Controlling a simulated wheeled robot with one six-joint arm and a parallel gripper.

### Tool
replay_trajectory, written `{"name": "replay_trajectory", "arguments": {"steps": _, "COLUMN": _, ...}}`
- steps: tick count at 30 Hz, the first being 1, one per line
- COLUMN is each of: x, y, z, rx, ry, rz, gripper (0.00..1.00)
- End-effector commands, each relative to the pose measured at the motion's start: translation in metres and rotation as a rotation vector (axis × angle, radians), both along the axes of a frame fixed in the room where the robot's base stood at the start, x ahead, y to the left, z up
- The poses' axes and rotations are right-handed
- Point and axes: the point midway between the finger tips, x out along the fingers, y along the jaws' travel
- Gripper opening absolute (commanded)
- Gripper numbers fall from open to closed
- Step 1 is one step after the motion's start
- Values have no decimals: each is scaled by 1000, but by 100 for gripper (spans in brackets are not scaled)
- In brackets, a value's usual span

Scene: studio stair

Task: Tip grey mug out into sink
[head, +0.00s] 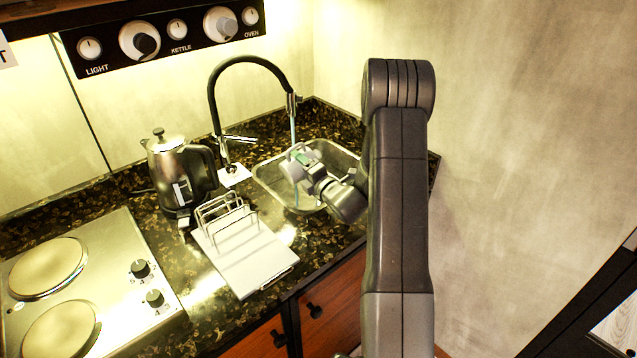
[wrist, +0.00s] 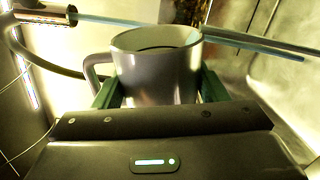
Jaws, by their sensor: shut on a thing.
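The grey mug (wrist: 158,68) is in the wrist view, between the two green fingers of my gripper (wrist: 158,92). My gripper is shut on its sides. The mug looks roughly upright in that view, with its handle to the left. Its rim shows, but I cannot tell what is inside. In the head view my gripper (head: 301,158) is over the sink (head: 338,158), and the mug is mostly hidden by it. The sink is a steel basin set in the dark speckled counter.
A black hose tap (head: 250,62) arches behind the sink's left side. A kettle (head: 170,170) stands to the left, with a white drying rack (head: 250,250) in front. A hob (head: 85,290) is at far left. A plain wall (head: 530,130) rises close on the right.

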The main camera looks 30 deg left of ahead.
Motion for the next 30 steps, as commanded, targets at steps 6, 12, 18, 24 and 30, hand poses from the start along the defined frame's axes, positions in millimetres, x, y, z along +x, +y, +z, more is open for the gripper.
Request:
{"name": "replay_trajectory", "arguments": {"steps": 6, "x": 2, "y": -1, "z": 0, "rx": 9, "ry": 15, "rz": -1, "gripper": 29}}
{"name": "replay_trajectory", "arguments": {"steps": 12, "x": 4, "y": -2, "z": -1, "rx": 18, "ry": 32, "rz": -1, "gripper": 29}}
{"name": "replay_trajectory", "arguments": {"steps": 18, "x": 5, "y": -3, "z": -2, "rx": 27, "ry": 47, "rz": 0, "gripper": 29}}
{"name": "replay_trajectory", "arguments": {"steps": 24, "x": 7, "y": -3, "z": -3, "rx": 36, "ry": 64, "rz": -1, "gripper": 29}}
{"name": "replay_trajectory", "arguments": {"steps": 30, "x": 7, "y": -4, "z": -4, "rx": 44, "ry": 81, "rz": -1, "gripper": 29}}
